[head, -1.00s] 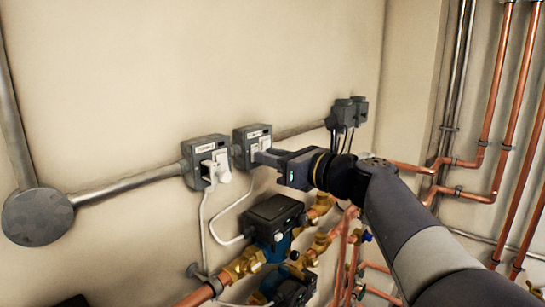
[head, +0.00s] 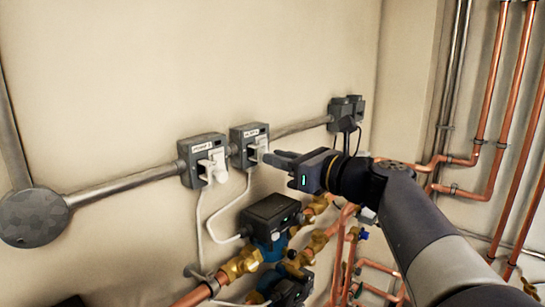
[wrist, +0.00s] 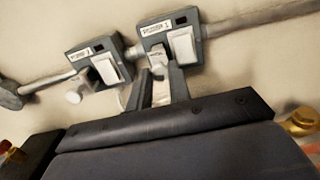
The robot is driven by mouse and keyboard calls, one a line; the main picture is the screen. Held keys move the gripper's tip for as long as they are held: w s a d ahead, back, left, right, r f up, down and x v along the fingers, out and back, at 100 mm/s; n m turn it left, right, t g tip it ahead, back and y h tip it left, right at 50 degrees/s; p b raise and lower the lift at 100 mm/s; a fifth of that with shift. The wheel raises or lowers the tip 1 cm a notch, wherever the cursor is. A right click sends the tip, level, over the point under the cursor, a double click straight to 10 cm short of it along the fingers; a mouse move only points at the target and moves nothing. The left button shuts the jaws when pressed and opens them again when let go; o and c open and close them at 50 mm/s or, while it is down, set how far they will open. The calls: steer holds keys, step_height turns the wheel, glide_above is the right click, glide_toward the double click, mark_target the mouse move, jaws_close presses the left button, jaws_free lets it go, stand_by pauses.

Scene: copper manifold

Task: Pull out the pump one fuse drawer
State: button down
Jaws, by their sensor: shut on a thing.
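Two grey fused switch boxes sit side by side on the wall. My gripper is at the right box (head: 236,141), whose small label seems to end in 1; the wrist view shows this box too (wrist: 205,29). My gripper (wrist: 159,76) is shut on a white fuse drawer (wrist: 157,58) beside that box's white rocker switch (wrist: 182,45). The drawer appears to stand out from the box face; its inner end is hard to make out. The left box (head: 187,154) has a different, blurry label, and a white piece (wrist: 74,97) sticks out from it.
A conduit (head: 125,184) runs to a round grey cover (head: 33,218) at left. Below the boxes are white cables, a pump (head: 270,214) with brass fittings and copper pipes. More dark boxes (head: 345,112) and copper pipes stand at right. The wall above is bare.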

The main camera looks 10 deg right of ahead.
steer(key=c, duration=1.3)
jaws_free()
steer(key=shift+s+d, duration=0.1)
steer(key=shift+s+d, duration=0.1)
steer(key=b+v, duration=0.1)
steer(key=v, duration=0.9)
steer(key=shift+s+d+b, duration=0.2)
steer(key=shift+b, duration=0.2)
steer(key=p+x, duration=0.1)
steer(key=x, duration=1.1)
steer(key=shift+w+p, duration=0.2)
steer(key=shift+p, duration=0.15)
steer(key=shift+a, duration=0.1)
